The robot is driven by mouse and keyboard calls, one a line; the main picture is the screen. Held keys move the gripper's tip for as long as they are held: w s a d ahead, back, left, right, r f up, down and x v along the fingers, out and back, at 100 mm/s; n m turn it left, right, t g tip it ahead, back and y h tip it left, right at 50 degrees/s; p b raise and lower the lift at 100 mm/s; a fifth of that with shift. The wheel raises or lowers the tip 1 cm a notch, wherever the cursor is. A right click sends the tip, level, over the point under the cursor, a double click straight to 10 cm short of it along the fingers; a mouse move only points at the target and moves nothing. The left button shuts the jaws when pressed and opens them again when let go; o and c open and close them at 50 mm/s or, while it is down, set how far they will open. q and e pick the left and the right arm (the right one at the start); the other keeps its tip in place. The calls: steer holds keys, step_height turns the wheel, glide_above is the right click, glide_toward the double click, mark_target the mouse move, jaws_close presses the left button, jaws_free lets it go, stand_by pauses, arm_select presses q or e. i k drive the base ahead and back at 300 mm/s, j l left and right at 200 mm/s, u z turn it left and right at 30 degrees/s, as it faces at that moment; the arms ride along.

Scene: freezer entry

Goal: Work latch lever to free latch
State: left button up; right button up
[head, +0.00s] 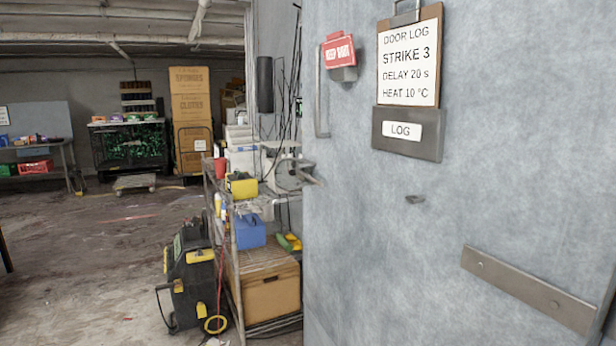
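A large grey door (400,270) fills the right half of the head view. A metal latch lever (306,174) sits at its left edge, about mid-height, and sticks out to the right. Whether the latch is engaged cannot be told from here. A vertical pull handle (321,95) is higher up near the same edge. Neither of my grippers is in view, so nothing is seen touching the lever.
The door carries a red sign (340,53), a log clipboard (409,60) and a slanted metal bar (525,290). A loaded shelf cart (236,255) and a black-yellow machine (190,275) stand left of the door. Open floor (80,265) lies farther left.

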mark_target(299, 171)
steer(key=i+j, duration=0.15)
steer(key=i, duration=0.35)
steer(key=i+j, duration=0.2)
steer(key=i, duration=0.35)
steer(key=i+j, duration=0.15)
steer(key=i, duration=0.35)
steer(key=i+j, duration=0.2)
steer(key=i, duration=0.3)
steer(key=i+j, duration=0.15)
steer(key=i, duration=0.4)
